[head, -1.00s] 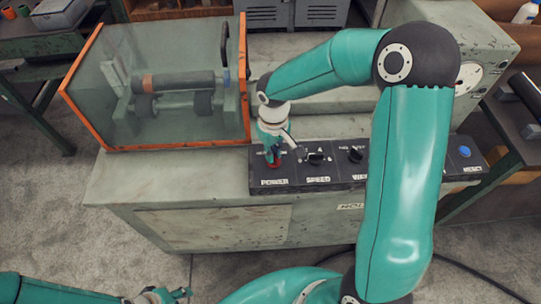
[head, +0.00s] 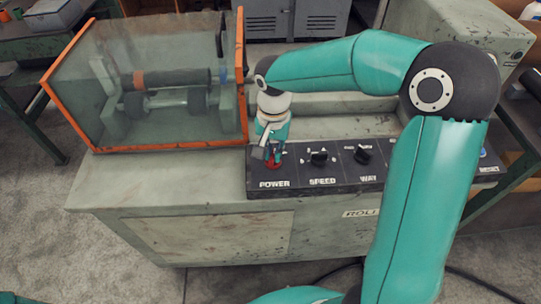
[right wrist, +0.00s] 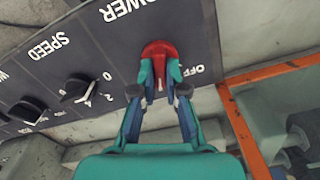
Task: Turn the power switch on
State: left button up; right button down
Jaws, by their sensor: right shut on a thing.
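The red power switch (head: 273,166) sits at the left end of the black control panel, above the word POWER. It also shows in the right wrist view (right wrist: 158,50), with an OFF label beside it, partly readable. My right gripper (head: 274,158) points down at the switch. In the right wrist view its two fingertips (right wrist: 160,76) are shut on the switch, one on each side. The fingers hide part of the switch, and I cannot tell its exact setting. My left gripper is out of view.
The black panel (head: 225,182) carries a SPEED knob (head: 319,158) and another black knob (head: 362,154) to the right of the switch. An orange-framed clear guard (head: 243,80) over rollers stands close to my right gripper on its left.

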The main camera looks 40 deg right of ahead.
aim_at(272, 155)
jog(key=m+b, duration=0.1)
jog(key=m, duration=0.4)
jog(key=shift+w+a+b, duration=0.1)
jog(key=shift+a+b, duration=0.05)
jog(key=shift+b, duration=0.25)
jog(key=shift+r, duration=0.1)
jog(key=c, duration=1.2)
grip_release()
jog(key=shift+a, duration=0.1)
notch_tip(272, 155, up, 12)
